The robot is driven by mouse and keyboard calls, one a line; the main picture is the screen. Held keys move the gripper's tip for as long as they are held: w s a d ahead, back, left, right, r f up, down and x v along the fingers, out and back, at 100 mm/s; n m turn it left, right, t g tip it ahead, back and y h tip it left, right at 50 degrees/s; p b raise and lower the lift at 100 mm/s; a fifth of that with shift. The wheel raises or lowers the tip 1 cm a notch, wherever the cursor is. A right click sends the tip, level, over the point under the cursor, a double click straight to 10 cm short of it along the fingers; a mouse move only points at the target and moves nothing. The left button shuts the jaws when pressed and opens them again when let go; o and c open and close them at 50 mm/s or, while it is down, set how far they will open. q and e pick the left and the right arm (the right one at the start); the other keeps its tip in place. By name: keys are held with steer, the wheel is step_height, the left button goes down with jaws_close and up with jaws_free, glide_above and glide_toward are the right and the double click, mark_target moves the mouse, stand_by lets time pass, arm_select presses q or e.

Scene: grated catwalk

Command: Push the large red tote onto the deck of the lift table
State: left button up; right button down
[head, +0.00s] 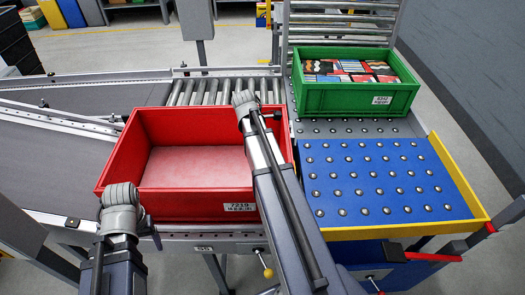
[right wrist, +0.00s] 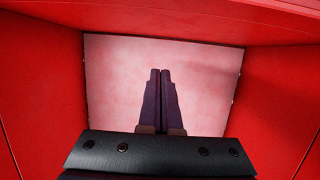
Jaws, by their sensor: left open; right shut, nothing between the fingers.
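The large red tote (head: 128,160) stands upright on the conveyor's end, just left of the lift table; its inside looks empty. Its front wall bears a label reading 7219. The lift table's blue deck (head: 330,199) is studded with metal balls and bare, with a yellow rim at its front and right. My left gripper (head: 135,213) is at the tote's front left corner; its fingers hardly show. My right arm crosses the tote's right side. In the right wrist view my right gripper (right wrist: 160,74) is shut and empty, pointing at the tote's pale floor; contact with a wall cannot be told.
A green tote (head: 340,101) full of books stands behind the blue deck, on a grey ball-studded strip (head: 318,128). Rollers (head: 205,92) run behind the red tote, and a grey belt (head: 40,150) lies left. A red handle (head: 434,257) sticks out at the front right.

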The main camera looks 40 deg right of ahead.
arm_select(q)
step_height(320, 180, down, 4)
steer(key=shift+r+b, duration=0.2)
steer(key=shift+b, duration=1)
arm_select(e)
steer(key=s+d+f, duration=0.2)
steer(key=d+f, duration=0.1)
steer(key=d, duration=0.1)
steer(key=shift+s+f, duration=0.25)
steer(key=shift+s, duration=0.15)
steer(key=shift+d, duration=0.1)
arm_select(q)
steer(key=shift+s+d, duration=0.55)
steer(key=shift+d, duration=0.25)
arm_select(e)
steer(key=s+d, duration=1.3)
steer(key=d, duration=0.6)
steer(key=s+d, duration=1.3)
steer(key=d, duration=0.7)
steer(key=s+d, duration=1.3)
steer(key=d, duration=0.6)
steer(key=shift+s+d, duration=0.2)
